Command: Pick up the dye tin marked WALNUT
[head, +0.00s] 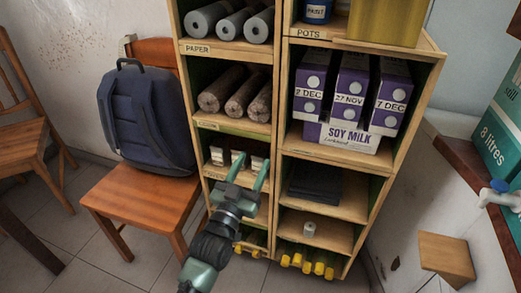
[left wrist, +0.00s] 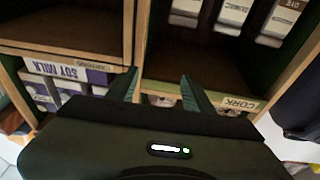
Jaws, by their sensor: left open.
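Three small pale dye tins stand in a row on a shelf of the left column in the head view: a left one (head: 217,156), a middle one (head: 238,159) and a right one (head: 257,164). In the left wrist view they show upside down at the top edge. The middle tin (left wrist: 233,12) reads SUMAC and another tin (left wrist: 281,18) shows DYE. I cannot read WALNUT on any of them. My left gripper (head: 249,172) is open and empty in front of this shelf; its fingers (left wrist: 160,93) also show in the left wrist view. My right gripper is out of view.
The wooden shelf unit (head: 278,110) has tight compartments with dividers. Soy milk cartons (head: 349,92) stand to the right, cork rolls (head: 247,95) above. A chair (head: 140,203) with a backpack (head: 149,117) stands close on the left. A small tin (head: 309,229) stands lower right.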

